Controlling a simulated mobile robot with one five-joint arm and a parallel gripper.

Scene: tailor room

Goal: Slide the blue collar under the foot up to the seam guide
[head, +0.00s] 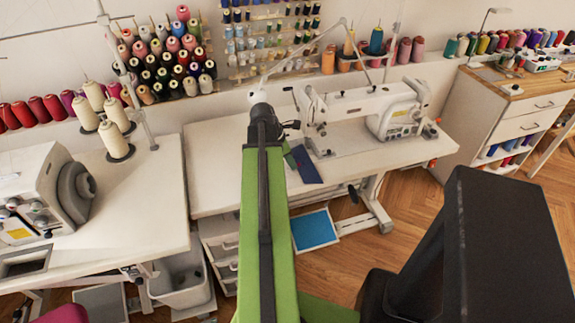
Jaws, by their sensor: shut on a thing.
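The white sewing machine (362,102) stands behind and to the right. Its foot (313,146) is small, by the collar's far end. I cannot tell whether the collar is under it. I cannot make out the seam guide.
The white sewing table (400,150) is clear to the right of the collar. Another machine (35,195) stands on a table at left. A blue pedal (314,230) lies on the floor below.

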